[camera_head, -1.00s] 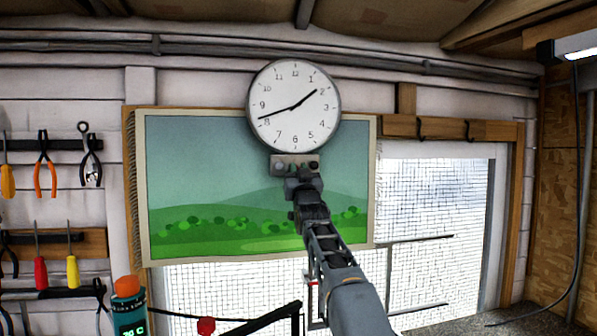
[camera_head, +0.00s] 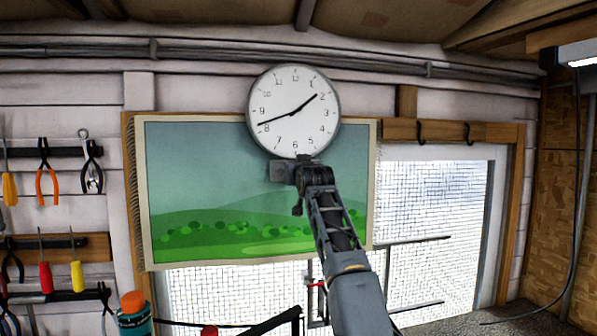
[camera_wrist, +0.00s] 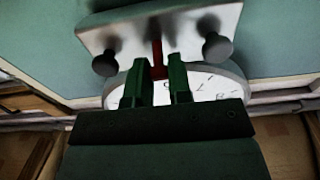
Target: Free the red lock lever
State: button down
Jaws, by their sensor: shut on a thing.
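The red lock lever (camera_wrist: 156,52) shows in the wrist view as a narrow red bar. It stands out from a metal plate (camera_wrist: 185,30) that carries two dark round knobs. My gripper (camera_wrist: 161,68) has its two green-tinted fingers on either side of the lever and is shut on it. In the head view the plate (camera_head: 277,172) sits just under the wall clock, partly hidden by my wrist. My fingers and the lever are hidden by the arm there.
A round white clock (camera_head: 294,110) hangs directly above the plate and close to my gripper. A green landscape hanging (camera_head: 215,215) is behind the arm. A barred window (camera_head: 435,215) lies right, and a tool rack (camera_head: 55,150) left.

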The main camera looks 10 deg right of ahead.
jog(key=shift+f, duration=0.25)
dwell(0.4)
jog(key=c, duration=1)
grip_release()
jog(key=shift+r, duration=0.1)
jog(key=shift+c, duration=0.2)
jog(key=shift+s, duration=0.1)
jog(key=s+b, duration=1)
jog(key=s, duration=0.3)
jog(key=shift+s+b, duration=0.35)
